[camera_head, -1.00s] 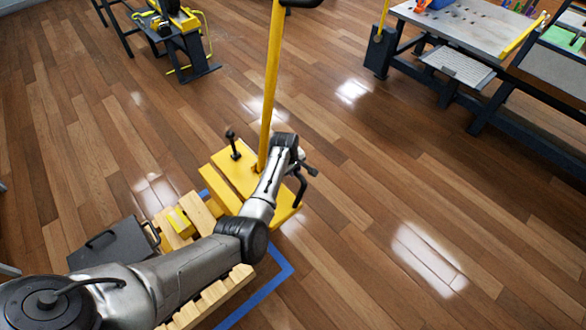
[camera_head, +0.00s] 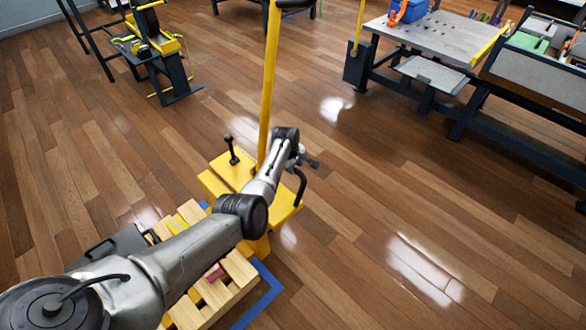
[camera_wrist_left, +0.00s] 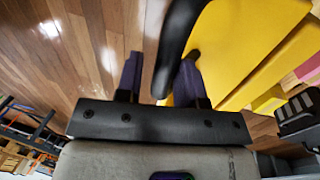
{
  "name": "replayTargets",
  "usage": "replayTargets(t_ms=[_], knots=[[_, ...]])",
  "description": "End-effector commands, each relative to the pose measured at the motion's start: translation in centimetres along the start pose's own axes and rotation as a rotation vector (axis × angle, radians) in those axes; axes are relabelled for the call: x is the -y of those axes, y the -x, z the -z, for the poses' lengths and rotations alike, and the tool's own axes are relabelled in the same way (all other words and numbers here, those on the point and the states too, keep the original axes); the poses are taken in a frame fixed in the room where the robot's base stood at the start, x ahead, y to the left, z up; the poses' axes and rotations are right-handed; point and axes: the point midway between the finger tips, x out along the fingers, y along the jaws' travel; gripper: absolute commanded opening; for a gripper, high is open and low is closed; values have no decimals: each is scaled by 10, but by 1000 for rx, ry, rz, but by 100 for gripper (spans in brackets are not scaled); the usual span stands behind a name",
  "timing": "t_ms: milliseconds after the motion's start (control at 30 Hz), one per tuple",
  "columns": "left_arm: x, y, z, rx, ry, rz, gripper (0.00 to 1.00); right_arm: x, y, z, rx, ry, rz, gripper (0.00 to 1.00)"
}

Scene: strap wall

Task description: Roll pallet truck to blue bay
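The yellow pallet truck (camera_head: 222,187) stands left of centre in the head view, with a tall yellow mast (camera_head: 268,90) and a curved black handle (camera_head: 300,188) on its right side. Its load end is at a slatted wooden pallet (camera_head: 238,268), partly hidden by my left arm. Blue tape (camera_head: 262,292) on the floor shows around the pallet's right side. My left gripper (camera_head: 308,160) is at the black handle. In the left wrist view, its purple fingers (camera_wrist_left: 159,78) stand apart with the handle (camera_wrist_left: 176,40) between them, and a gap shows beside the left finger. My right gripper is out of view.
A dark grey case (camera_head: 112,246) lies left of the pallet. A black-and-yellow stand (camera_head: 160,60) is at the back left. A grey workbench (camera_head: 440,35) and a dark rack (camera_head: 530,80) stand at the back right. The wooden floor right of the truck is clear.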

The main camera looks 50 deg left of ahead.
Motion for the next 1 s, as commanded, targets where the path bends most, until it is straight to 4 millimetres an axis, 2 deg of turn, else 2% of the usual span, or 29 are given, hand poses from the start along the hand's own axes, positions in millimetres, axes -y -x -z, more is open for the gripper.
replayTargets(t_ms=[33, 133, 467, 667, 1000], knots=[[-1, 1, 0, 0, 0, -2, 38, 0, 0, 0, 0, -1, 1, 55], [0, 0, 0, -1, 0, 0, 48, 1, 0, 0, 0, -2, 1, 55], [1, 4, 0, -1, 0, 4, 48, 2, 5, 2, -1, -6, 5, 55], [0, 30, 0, -2, 0, 3, 48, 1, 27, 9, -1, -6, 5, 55], [-1, 91, 0, -2, 0, 1, 48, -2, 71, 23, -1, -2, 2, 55]])
